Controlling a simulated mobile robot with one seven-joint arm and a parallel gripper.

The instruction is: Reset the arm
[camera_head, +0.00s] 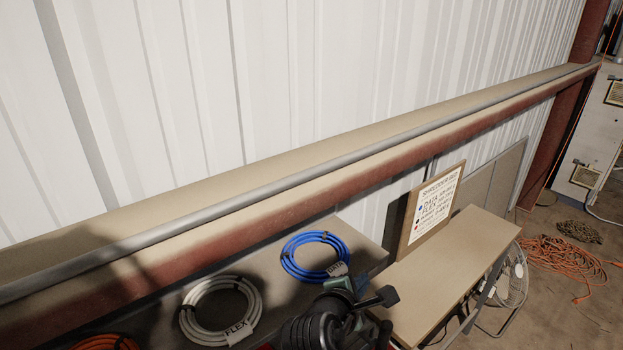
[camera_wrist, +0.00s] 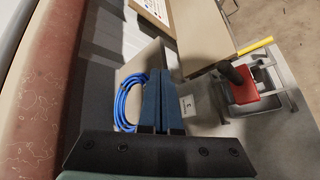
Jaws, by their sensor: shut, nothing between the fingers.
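My gripper shows in the wrist view with its two dark blue fingers (camera_wrist: 160,84) together and nothing between them. In the head view, part of my arm (camera_head: 335,325) shows at the bottom middle. A blue cable coil (camera_head: 300,257) with a white tag reading DATA lies on the grey surface (camera_head: 352,240), beyond my arm. In the wrist view the blue coil (camera_wrist: 127,103) shows just left of the fingers, partly hidden by them.
A white coil (camera_head: 190,316) tagged FLEX and an orange coil (camera_head: 105,343) lie left. A framed sign (camera_head: 432,210) stands on a beige tabletop (camera_head: 445,277). A red-brown beam (camera_head: 265,232) runs along the wall. A red object (camera_wrist: 250,88) sits right.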

